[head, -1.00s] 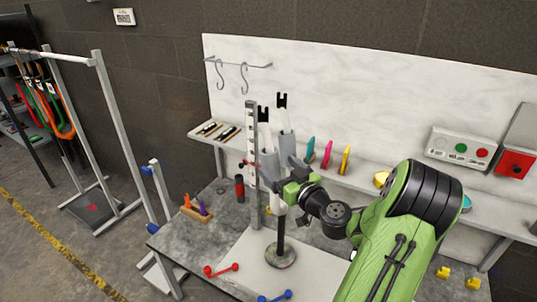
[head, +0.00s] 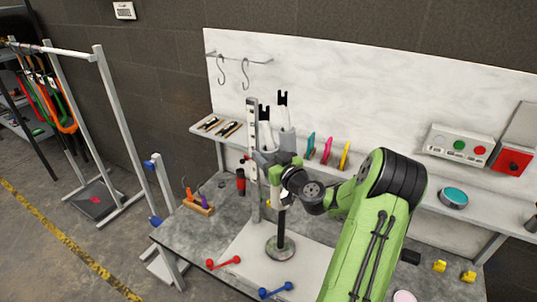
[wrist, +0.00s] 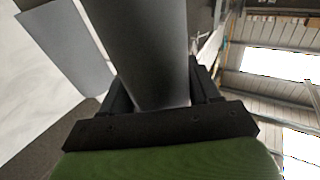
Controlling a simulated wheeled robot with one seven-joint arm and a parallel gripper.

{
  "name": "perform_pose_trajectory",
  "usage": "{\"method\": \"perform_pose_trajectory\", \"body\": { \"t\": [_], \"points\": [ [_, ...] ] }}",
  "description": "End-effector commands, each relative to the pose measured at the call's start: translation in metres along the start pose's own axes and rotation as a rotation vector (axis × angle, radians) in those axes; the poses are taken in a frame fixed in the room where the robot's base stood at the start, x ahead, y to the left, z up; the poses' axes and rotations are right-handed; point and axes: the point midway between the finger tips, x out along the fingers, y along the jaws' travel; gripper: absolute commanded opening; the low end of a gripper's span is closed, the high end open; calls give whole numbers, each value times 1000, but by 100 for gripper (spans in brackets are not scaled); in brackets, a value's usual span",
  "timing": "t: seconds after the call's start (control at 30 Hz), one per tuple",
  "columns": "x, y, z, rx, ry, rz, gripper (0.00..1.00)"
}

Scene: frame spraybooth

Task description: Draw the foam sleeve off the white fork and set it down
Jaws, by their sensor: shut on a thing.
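The white fork (head: 265,135) stands upright on a round-based stand (head: 280,248), its two legs ending in black tips at the top. Grey foam sleeves cover parts of both legs; one sleeve (head: 287,141) is on the right leg and another (head: 264,160) is on the left. My gripper (head: 284,160) is at the fork from the right. In the wrist view my gripper (wrist: 160,98) is shut on a dark grey foam sleeve (wrist: 142,45), with a lighter grey sleeve (wrist: 65,50) beside it on the left. The fork's lower part is partly hidden by my gripper.
A perforated upright post (head: 252,150) stands close left of the fork. Red (head: 223,262) and blue (head: 275,290) tools lie at the bench's front.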

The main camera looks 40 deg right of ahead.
Motion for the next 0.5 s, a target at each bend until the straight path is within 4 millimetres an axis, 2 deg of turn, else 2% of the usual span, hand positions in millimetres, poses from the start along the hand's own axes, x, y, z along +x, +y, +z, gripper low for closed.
{"method": "perform_pose_trajectory", "body": {
  "t": [0.03,0.23,0.5],
  "points": [
    [0,0,0,0,0,0,58],
    [0,0,0,0,0,0,27],
    [2,-1,-11,-1,3,-1,27]
  ]
}}
